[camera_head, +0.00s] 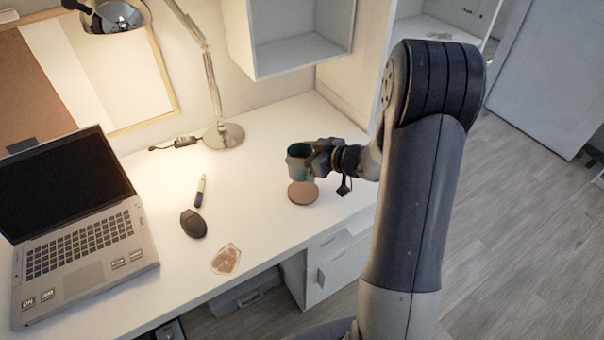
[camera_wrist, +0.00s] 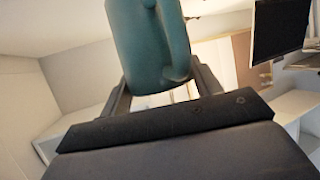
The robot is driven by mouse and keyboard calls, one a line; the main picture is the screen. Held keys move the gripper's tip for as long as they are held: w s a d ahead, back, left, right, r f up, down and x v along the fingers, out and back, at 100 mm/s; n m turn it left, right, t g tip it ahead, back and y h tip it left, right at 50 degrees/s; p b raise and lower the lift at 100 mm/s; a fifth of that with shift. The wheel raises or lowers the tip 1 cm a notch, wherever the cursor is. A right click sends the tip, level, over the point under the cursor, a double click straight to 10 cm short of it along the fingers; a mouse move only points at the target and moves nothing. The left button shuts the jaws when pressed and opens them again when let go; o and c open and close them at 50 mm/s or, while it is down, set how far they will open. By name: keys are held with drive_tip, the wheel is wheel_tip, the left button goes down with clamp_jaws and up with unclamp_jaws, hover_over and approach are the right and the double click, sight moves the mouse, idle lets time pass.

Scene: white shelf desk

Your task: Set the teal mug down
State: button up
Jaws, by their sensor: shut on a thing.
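The teal mug (camera_head: 297,158) is held at the right part of the white desk, near a round brown coaster (camera_head: 303,193). In the head view it shows just behind the coaster; I cannot tell whether its base touches the desk. My gripper (camera_head: 318,160) comes from the right and is shut on the mug. In the wrist view the mug (camera_wrist: 150,45) fills the upper middle, its handle toward the right, between the two fingers of my gripper (camera_wrist: 160,85). The gripper hides part of the mug's right side in the head view.
A lamp base (camera_head: 224,136) stands behind and left of the mug. A pen (camera_head: 200,190), a dark mouse (camera_head: 193,224), a patterned brown piece (camera_head: 226,259) and an open laptop (camera_head: 78,232) lie to the left. A white shelf box (camera_head: 300,50) hangs above. The desk (camera_head: 262,205) is clear left of the coaster.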

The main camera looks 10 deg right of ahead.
drive_tip(key=shift+f+b, duration=0.3)
drive_tip(key=shift+f, duration=2.25)
drive_tip(key=shift+f, duration=0.2)
drive_tip(key=o, duration=1.2)
drive_tip(key=shift+r, duration=0.2)
drive_tip(key=v, duration=1.2)
drive_tip(key=shift+p, duration=0.3)
drive_tip(key=shift+s+f, duration=0.1)
